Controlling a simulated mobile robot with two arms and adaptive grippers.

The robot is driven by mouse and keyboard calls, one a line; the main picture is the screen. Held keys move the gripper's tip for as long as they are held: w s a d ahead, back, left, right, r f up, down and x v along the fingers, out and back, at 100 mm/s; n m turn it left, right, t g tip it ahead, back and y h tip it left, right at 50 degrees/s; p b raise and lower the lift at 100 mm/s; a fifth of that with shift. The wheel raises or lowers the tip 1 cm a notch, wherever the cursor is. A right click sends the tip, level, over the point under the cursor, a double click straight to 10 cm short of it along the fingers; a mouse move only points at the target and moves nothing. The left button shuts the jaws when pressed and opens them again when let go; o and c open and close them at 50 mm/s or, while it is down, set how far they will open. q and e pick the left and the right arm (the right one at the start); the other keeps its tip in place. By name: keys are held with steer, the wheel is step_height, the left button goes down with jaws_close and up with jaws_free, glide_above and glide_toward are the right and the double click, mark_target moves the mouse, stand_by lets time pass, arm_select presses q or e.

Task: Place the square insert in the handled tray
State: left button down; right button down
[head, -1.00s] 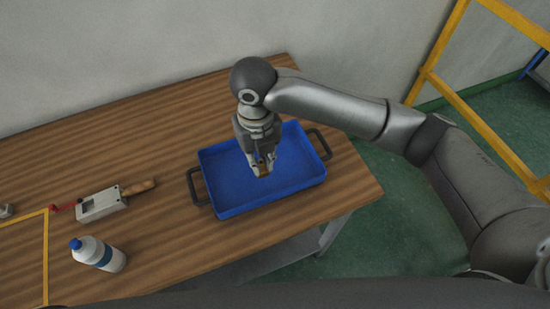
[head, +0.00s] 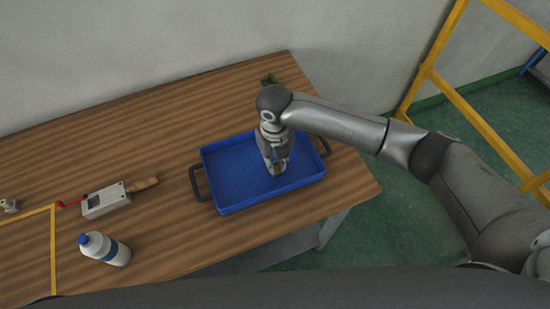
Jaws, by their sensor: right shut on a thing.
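The blue handled tray (head: 228,190) stands on the wooden table, with a dark handle at its left and right ends. My right gripper (head: 276,171) points down inside the outline of the tray, right of its middle. It is shut on a small piece at its fingertips, which I take to be the square insert; the fingers hide most of it. I cannot tell whether the piece touches the tray floor. The rest of the tray is empty. My left gripper is out of view.
A grey box-shaped device (head: 105,200) and a wooden handle (head: 144,184) lie left of the tray. A small green thing (head: 269,79) lies behind my arm. A yellow frame (head: 465,110) stands at right.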

mark_target(275, 163)
steer(key=shift+f, duration=0.1)
steer(key=c, duration=1.4)
jaws_free()
steer(key=shift+r, duration=0.2)
step_height(275, 163, up, 12)
steer(key=shift+f+b, duration=0.1)
steer(key=shift+b, duration=0.9)
steer(key=shift+s, duration=0.1)
